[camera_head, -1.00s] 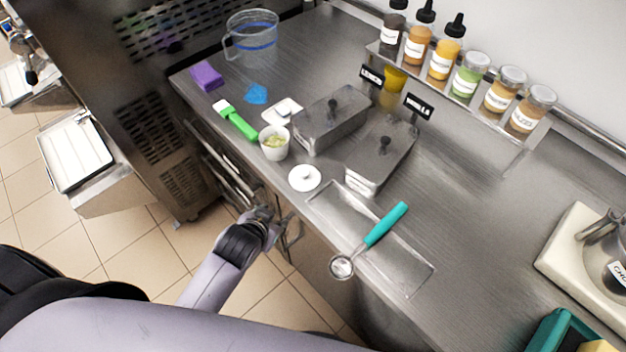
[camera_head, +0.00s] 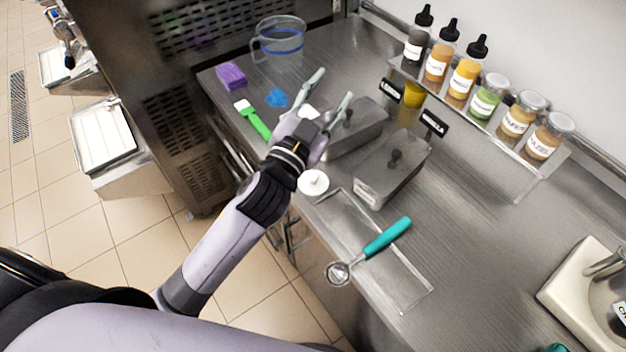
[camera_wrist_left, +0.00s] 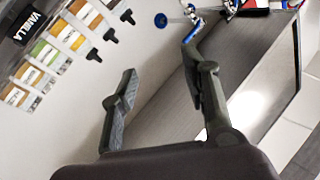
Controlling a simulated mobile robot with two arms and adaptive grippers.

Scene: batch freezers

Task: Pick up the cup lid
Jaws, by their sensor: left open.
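The cup lid (camera_head: 314,183) is a white round disc with a small knob. It lies flat near the front edge of the steel counter, left of the shallow tray. My left gripper (camera_head: 332,86) is raised over the counter beyond the lid, with its fingers spread and nothing between them. It is apart from the lid, whose upper edge is close to my wrist in the picture. The left wrist view shows the open fingers (camera_wrist_left: 160,62) but not the lid. My right gripper is out of view.
Two lidded metal containers (camera_head: 392,172) stand right of my gripper. A teal-handled scoop (camera_head: 386,238) lies across the shallow tray (camera_head: 412,286). A green brush (camera_head: 254,120), purple block (camera_head: 231,76) and clear jug (camera_head: 279,40) are farther left. Bottles and jars (camera_head: 487,98) line the wall.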

